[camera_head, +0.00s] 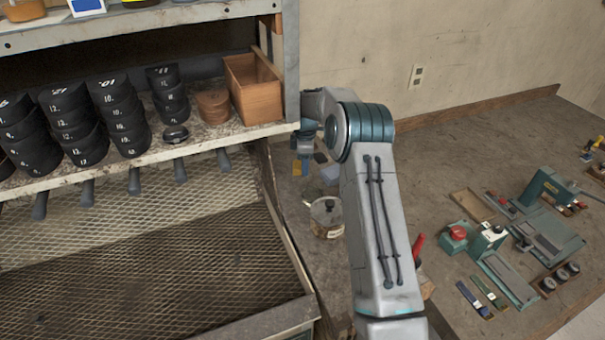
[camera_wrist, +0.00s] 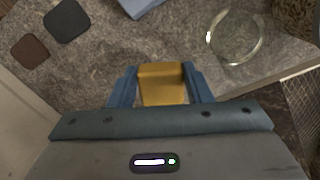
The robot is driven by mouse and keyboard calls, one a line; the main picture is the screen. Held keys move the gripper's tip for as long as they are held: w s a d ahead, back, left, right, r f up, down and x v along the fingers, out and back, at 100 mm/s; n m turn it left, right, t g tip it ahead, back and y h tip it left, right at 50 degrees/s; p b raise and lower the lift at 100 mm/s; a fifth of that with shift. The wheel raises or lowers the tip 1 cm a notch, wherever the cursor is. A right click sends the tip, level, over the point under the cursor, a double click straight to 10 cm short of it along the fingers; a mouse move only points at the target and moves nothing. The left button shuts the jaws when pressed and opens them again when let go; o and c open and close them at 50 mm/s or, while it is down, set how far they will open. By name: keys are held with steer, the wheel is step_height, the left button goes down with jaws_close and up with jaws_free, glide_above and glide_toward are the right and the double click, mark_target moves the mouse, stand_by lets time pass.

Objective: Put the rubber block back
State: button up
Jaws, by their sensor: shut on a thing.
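My gripper (camera_wrist: 161,80) is shut on a yellow-amber block, which I take to be the rubber block (camera_wrist: 162,84), with one blue finger on each side of it. In the head view my gripper (camera_head: 303,165) hangs over the bench, just right of the shelf's end. In the wrist view the block is above the grey bench top (camera_wrist: 110,75). I cannot tell how high it is or whether it touches.
A black square (camera_wrist: 67,20) and a brown square (camera_wrist: 30,51) lie at upper left, a round glass dish (camera_wrist: 235,37) at right. The shelf holds a wooden box (camera_head: 255,93). Mesh trays (camera_head: 150,220) lie left; tools (camera_head: 515,245) lie right.

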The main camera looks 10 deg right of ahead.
steer(key=shift+f+b, duration=0.7)
steer(key=shift+f, duration=1.25)
steer(key=shift+f, duration=0.2)
steer(key=o, duration=1)
steer(key=shift+c, duration=0.2)
steer(key=shift+r, duration=0.1)
steer(key=shift+r+p, duration=1.25)
steer(key=shift+r, duration=2.6)
